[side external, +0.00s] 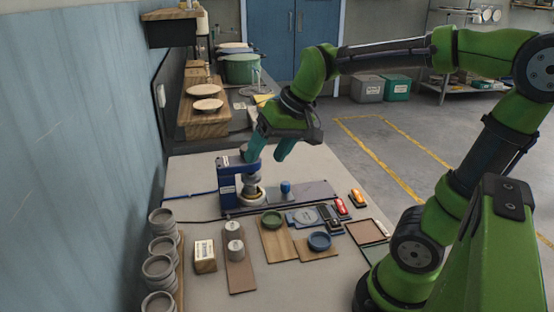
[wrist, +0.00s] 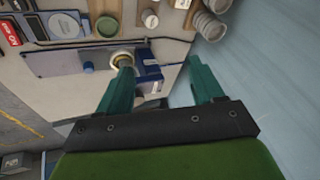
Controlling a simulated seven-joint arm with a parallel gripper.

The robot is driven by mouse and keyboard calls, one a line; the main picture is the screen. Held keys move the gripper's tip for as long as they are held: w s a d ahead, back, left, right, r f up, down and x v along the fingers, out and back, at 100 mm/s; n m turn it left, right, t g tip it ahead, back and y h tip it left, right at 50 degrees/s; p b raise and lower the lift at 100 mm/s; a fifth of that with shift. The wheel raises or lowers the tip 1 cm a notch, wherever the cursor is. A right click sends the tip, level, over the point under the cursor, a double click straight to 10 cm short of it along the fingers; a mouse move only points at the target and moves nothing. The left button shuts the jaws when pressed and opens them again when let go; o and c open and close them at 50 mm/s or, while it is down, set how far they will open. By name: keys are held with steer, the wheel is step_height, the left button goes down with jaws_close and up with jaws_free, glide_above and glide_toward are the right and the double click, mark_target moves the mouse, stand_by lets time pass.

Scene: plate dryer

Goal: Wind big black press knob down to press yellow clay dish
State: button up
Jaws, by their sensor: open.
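The blue press (side external: 228,187) stands on a dark base plate at the middle of the table. The dark press knob (side external: 244,150) shows at its top, partly covered by a finger of my gripper (side external: 266,159). A silver ram hangs below, over a pale yellowish clay dish (side external: 249,199), mostly hidden. My gripper is open, with teal fingers pointing down around the press top. I cannot tell whether a finger touches the knob. In the wrist view the blue press (wrist: 148,70) lies between the fingers, and the dish (wrist: 121,57) shows behind the left fingertip.
A small blue knob (side external: 286,188) rises from the base plate right of the press. Stacked grey dishes (side external: 160,268) stand by the left wall. The table's far right part is clear.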

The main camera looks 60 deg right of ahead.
steer(key=shift+o, duration=1.1)
steer(key=w+d+r+n+g+h, duration=0.2)
steer(key=w+d+r+g, duration=0.1)
steer(key=w+d, duration=1)
steer(key=shift+w+d+g, duration=0.4)
steer(key=shift+d+g, duration=0.3)
steer(key=shift+d, duration=0.35)
steer(key=f+n, duration=0.1)
steer(key=f, duration=0.3)
steer(key=w+a+f+n, duration=0.1)
steer(key=f, duration=0.3)
steer(key=f+n, duration=0.1)
steer(key=f, duration=0.3)
steer(key=shift+w+a+f+g+y, duration=0.15)
steer(key=shift+w+f+g+y, duration=0.15)
steer(key=shift+f+g, duration=0.1)
steer(key=c, duration=1)
steer(key=shift+c, duration=0.2)
